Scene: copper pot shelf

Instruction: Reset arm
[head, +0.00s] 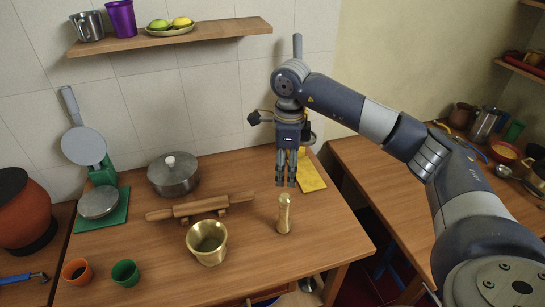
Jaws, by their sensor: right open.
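My right arm reaches in from the right, and my right gripper (287,182) points down above the back right of the wooden table (160,285). Its fingers are open, with nothing seen between them. A brass pestle (284,213) stands upright on the table just below and in front of the fingertips, apart from them. A brass mortar (207,242) stands to its left. A yellow board or cloth (311,172) lies behind and right of the gripper, partly hidden by it. My left gripper does not show.
A rolling pin (200,206), a lidded pot (173,174), a scale (99,202) and two small cups, orange (77,271) and green (125,273), stand on the table. A wall shelf (172,36) hangs above. A second counter (380,172) stands right. The table's front right is clear.

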